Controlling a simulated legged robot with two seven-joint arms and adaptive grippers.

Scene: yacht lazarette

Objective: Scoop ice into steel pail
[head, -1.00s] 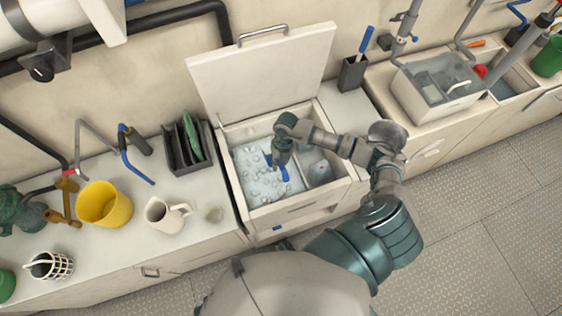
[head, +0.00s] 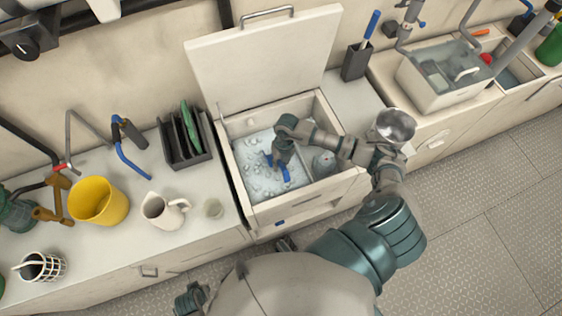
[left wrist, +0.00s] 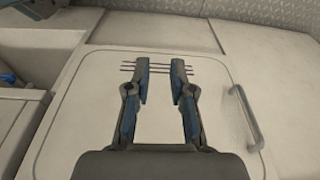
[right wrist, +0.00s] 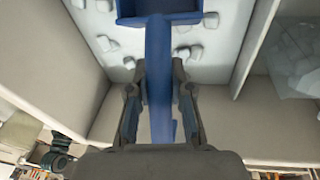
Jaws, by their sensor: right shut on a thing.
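The open ice chest (head: 237,192) holds loose ice cubes (head: 262,182) on its left side, also seen in the right wrist view (right wrist: 196,52). My right gripper (head: 276,161) reaches down into it, shut on the handle of a blue scoop (head: 284,173). In the right wrist view the scoop's handle (right wrist: 158,70) lies between the fingers, its pan among the cubes; whether it holds ice is hidden. A round steel vessel, likely the pail (head: 396,124), stands right of the chest, partly behind my right arm. My left gripper (left wrist: 162,68) is open and empty, facing a pale panel.
The raised chest lid (head: 265,60) stands behind. A divider separates the ice from a right compartment. On the left counter are a yellow bucket (head: 98,201), a white jug (head: 163,212) and a dark rack (head: 184,142). A sink basin (head: 445,80) is at right.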

